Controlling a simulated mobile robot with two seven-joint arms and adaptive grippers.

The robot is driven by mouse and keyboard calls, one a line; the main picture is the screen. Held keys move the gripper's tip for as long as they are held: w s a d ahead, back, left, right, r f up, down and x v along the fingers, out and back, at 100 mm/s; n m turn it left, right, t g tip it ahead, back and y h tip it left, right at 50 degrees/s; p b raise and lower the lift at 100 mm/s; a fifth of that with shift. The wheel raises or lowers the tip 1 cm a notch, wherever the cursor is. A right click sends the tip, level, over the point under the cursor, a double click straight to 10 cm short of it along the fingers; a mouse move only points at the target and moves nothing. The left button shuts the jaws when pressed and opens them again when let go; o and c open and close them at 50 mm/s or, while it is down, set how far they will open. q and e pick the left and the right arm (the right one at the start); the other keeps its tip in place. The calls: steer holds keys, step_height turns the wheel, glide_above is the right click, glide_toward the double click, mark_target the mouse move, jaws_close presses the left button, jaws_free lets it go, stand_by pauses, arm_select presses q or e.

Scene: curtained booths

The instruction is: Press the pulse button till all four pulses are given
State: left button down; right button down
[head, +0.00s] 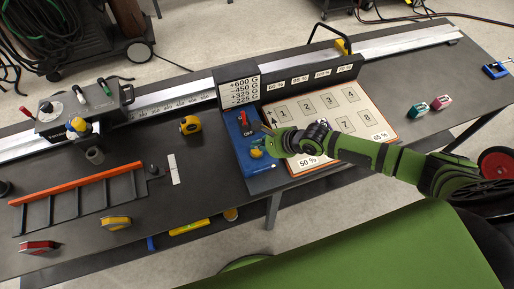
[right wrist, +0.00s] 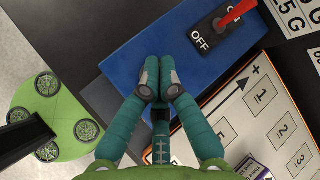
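A blue control box (head: 239,131) stands on the dark bench, left of the numbered board. It also shows in the right wrist view (right wrist: 130,48). Its red switch (right wrist: 235,14) leans towards the ON side, with OFF readable. A small yellow round piece (head: 256,153), which looks like the pulse button, shows on the box beside my right gripper (head: 266,147). In the right wrist view my right gripper (right wrist: 160,78) has its fingertips together over the blue box, with nothing seen between them. They hide what is under them; I cannot tell whether they touch it. My left gripper is not in view.
The white board (head: 351,96) with numbered squares lies right of the box, under my right arm. A black panel with a number sign (head: 244,90) stands behind.

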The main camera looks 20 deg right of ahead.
mark_target(259, 152)
step_height(259, 152, up, 4)
steer(key=p, duration=0.5)
steer(key=shift+r, duration=1)
stand_by(2.4)
